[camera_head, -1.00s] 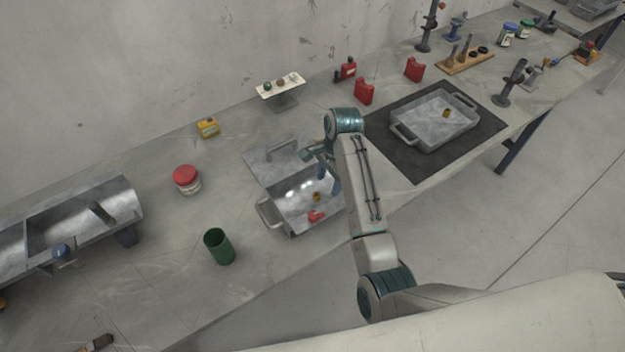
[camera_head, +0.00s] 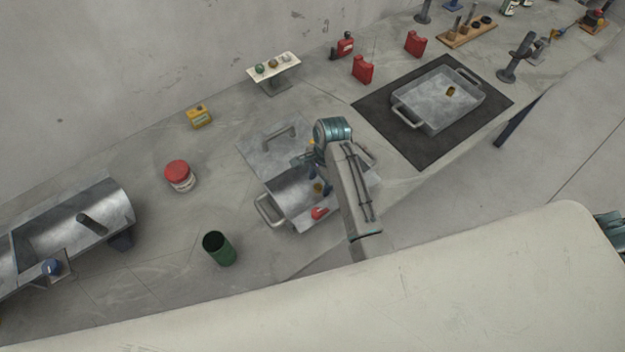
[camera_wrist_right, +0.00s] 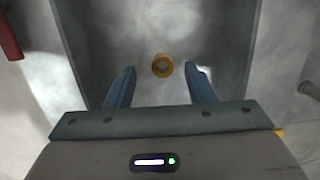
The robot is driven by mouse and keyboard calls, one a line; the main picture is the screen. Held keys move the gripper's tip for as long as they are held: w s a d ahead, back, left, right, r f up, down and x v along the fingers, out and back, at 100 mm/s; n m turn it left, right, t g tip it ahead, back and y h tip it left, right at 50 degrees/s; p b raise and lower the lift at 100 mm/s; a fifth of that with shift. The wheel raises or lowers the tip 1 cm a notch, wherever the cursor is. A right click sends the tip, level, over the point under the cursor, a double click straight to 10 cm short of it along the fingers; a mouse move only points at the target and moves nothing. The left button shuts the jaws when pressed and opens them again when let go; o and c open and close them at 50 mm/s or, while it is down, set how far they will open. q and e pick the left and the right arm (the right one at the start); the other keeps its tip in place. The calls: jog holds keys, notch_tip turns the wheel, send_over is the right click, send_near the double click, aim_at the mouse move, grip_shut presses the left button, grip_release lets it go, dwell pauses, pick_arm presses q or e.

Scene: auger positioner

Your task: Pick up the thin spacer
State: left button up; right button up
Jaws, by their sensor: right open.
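A small brass-yellow ring (camera_head: 318,187), which looks like the thin spacer, lies in the near metal tray (camera_head: 268,212). In the right wrist view the ring (camera_wrist_right: 162,65) lies on the tray floor between and slightly beyond my fingertips, not touching them. My right gripper (camera_head: 314,175) reaches down over the tray. In the right wrist view its two blue fingers (camera_wrist_right: 159,72) are apart with nothing held. A similar yellow piece (camera_head: 450,91) sits in the far right tray (camera_head: 408,117). My left gripper is not in view.
A red item (camera_head: 320,212) lies at the near tray's front. A flat metal lid (camera_head: 262,150) is behind the tray. A green cup (camera_head: 219,248) and a red-lidded jar (camera_head: 180,176) stand to the left. Red canisters (camera_head: 362,69) stand behind.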

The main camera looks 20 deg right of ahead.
jog(key=shift+a+f, duration=0.1)
jog(key=shift+f, duration=0.55)
jog(key=shift+w+f, duration=0.3)
jog(key=shift+w, duration=0.1)
jog(key=shift+s+r, duration=0.15)
jog(key=shift+s, duration=0.1)
jog(key=shift+c, duration=0.9)
jog(key=shift+s, duration=0.15)
jog(key=c, duration=0.7)
grip_shut()
